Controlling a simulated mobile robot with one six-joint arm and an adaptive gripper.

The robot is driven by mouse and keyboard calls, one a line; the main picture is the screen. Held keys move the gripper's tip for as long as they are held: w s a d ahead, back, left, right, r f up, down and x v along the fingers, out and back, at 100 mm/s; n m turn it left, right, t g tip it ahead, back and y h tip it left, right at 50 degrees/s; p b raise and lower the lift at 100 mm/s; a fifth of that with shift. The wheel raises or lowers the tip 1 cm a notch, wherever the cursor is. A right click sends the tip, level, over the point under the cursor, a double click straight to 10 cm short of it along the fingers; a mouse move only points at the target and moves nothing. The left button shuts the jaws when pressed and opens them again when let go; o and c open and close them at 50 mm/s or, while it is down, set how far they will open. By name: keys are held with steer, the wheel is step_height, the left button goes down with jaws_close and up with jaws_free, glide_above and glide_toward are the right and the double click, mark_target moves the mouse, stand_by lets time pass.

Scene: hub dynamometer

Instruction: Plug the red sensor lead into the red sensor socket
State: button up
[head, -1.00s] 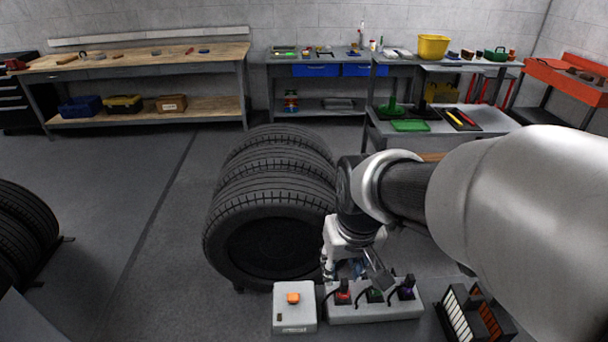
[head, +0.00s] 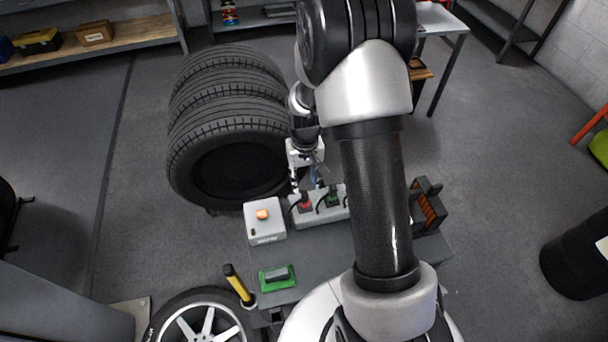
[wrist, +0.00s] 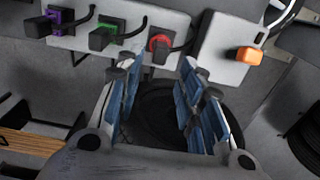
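The red sensor socket (wrist: 159,42) is a red-ringed fitting on a pale block, with a black plug-like body and a curved black lead at it. It also shows in the head view (head: 305,206). I cannot tell how deep the black body sits. My gripper (wrist: 157,75) is open and empty, its blue-padded fingers spread either side of a gap just short of the red fitting.
Green (wrist: 106,35) and purple (wrist: 50,23) fittings with black leads share the block (wrist: 175,17). A grey box with an orange button (wrist: 249,55) stands beside it. Tires (head: 228,130) stand behind. A green-based item (head: 278,278) and yellow-handled tool (head: 238,283) lie nearer.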

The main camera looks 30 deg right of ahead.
mark_target(304, 193)
steer(key=shift+f+b, duration=2.7)
steer(key=shift+f, duration=1.3)
steer(key=shift+c, duration=0.4)
jaws_close()
steer(key=shift+r+p, duration=0.55)
steer(key=shift+r, duration=0.2)
steer(key=shift+r+p, duration=1.35)
steer(key=shift+r, duration=0.7)
steer(key=shift+a, duration=0.1)
